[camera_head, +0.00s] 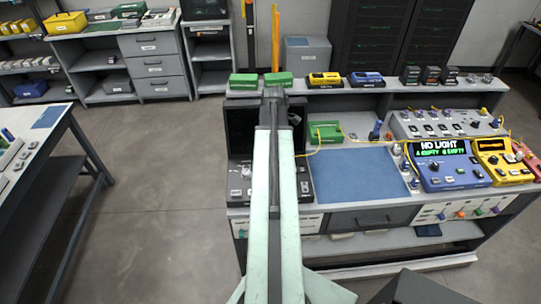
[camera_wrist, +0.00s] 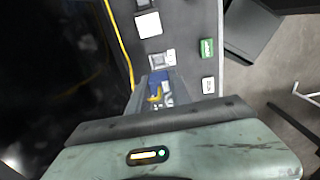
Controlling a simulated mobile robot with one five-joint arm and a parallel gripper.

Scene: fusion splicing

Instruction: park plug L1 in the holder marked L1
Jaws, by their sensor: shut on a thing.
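My gripper (camera_wrist: 157,96) is shut on a small blue plug (camera_wrist: 160,80) with a yellow part, low in the wrist view. The plug sits just above a dark grey panel. A pale square fitting (camera_wrist: 161,58) lies right beyond it. White label plates (camera_wrist: 148,24) are on the same panel, but I cannot read L1 on any of them. In the head view my arm reaches forward over the black open case (camera_head: 239,122) at the left of the bench, and it hides the gripper's tips and the plug.
A green block (camera_wrist: 207,48) stands right of the plug. A yellow fibre (camera_wrist: 121,45) runs along the panel's left. A blue mat (camera_head: 358,175) lies right of my arm. A blue meter (camera_head: 447,165) reads "NO LIGHT". The floor (camera_head: 150,180) to the left is clear.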

